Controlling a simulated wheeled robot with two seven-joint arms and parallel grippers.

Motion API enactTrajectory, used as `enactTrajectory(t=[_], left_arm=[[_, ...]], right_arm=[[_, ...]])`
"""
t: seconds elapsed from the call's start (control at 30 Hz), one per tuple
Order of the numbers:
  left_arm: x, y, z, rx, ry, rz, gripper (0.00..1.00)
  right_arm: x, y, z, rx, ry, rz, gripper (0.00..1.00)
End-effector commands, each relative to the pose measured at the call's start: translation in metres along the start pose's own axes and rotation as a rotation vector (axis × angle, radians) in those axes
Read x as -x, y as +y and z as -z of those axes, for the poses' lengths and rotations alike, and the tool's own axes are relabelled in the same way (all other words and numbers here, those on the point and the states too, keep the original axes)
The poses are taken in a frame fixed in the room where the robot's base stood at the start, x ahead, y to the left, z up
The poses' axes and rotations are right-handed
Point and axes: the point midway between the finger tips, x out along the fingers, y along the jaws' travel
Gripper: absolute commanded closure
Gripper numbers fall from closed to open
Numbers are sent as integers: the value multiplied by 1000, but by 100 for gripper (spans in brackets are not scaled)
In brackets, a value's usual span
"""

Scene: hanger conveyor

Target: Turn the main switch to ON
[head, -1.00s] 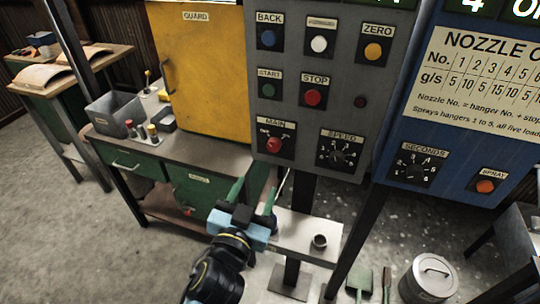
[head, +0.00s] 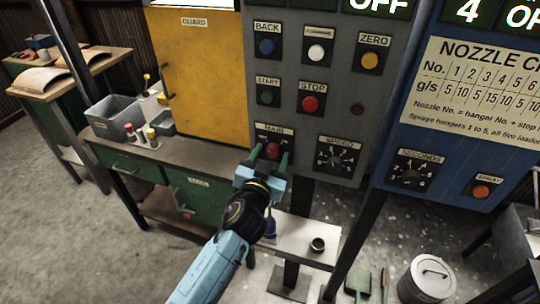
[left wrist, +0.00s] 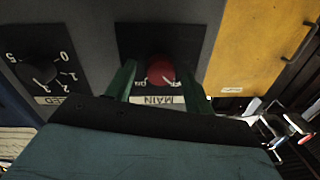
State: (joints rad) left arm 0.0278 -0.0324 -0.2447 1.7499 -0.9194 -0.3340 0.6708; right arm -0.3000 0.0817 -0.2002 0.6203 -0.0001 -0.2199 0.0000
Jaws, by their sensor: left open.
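The MAIN switch is a red knob (head: 272,150) on a black plate, low on the left of the grey control panel (head: 345,90). The knob also shows in the left wrist view (left wrist: 160,70), with its MAIN label upside down there. My left gripper (head: 269,158) is open, its green fingers pointing at the panel. In the left wrist view one finger (left wrist: 122,80) is on each side of the knob. I cannot tell whether they touch it. The knob's setting is hard to read. A display above the panel reads OFF. My right gripper is out of view.
The SPEED dial (head: 336,158) is right of the switch; the STOP button (head: 310,104) and START button (head: 268,97) are above it. A yellow guard door (head: 205,75) stands to the left. A small shelf (head: 300,238) with a cup lies below the panel.

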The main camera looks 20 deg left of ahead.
Motion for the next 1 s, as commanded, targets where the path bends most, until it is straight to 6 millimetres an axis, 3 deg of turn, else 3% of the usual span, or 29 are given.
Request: enactTrajectory(t=[0.23, 0.57, 1.0], left_arm=[[-1, 0, 0, -1, 0, 0, 47], [0, 0, 0, -1, 0, 0, 90], [0, 0, 0, -95, 5, 2, 91]], right_arm=[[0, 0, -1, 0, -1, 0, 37], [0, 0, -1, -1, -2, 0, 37], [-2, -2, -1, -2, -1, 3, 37]])
